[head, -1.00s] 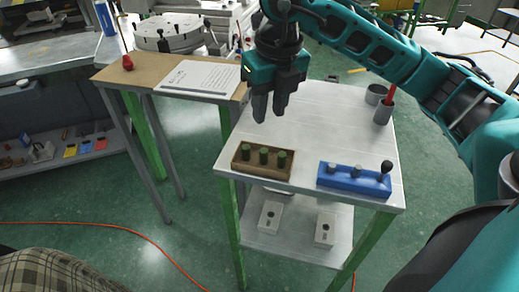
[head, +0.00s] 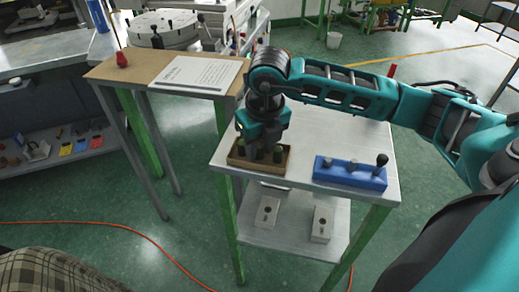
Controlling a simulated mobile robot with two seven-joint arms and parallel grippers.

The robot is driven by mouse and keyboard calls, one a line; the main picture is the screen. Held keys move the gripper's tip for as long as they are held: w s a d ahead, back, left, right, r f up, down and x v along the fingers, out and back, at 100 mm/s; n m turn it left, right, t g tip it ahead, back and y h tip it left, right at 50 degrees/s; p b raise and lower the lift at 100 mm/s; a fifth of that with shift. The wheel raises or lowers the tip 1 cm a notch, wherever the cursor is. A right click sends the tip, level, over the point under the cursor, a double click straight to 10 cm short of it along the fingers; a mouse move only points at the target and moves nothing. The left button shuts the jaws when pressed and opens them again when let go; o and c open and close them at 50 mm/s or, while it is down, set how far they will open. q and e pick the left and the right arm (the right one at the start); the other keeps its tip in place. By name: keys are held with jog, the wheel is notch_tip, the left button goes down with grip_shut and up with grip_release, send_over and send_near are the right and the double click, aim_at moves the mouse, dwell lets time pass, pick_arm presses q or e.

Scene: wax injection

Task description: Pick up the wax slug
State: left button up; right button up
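The wax slugs are short green cylinders standing in a wooden tray (head: 259,170) on the near left of the light table. My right gripper (head: 264,155) points down over the middle of this tray. Its two dark fingers reach to slug height, apart from each other, and seem to be on either side of the middle slug. The fingers and gripper body largely hide that slug, so contact cannot be told. A green slug (head: 281,150) shows just right of the fingers, and part of another shows at the left. My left gripper is not in view.
A blue block (head: 350,180) with metal pegs and a black knob stands right of the tray on the same table. Grey blocks (head: 266,212) sit on the lower shelf. A brown side table with a paper sheet (head: 197,75) stands to the left.

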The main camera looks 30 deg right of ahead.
grip_shut()
jog(key=shift+r, duration=0.1)
dwell(0.4)
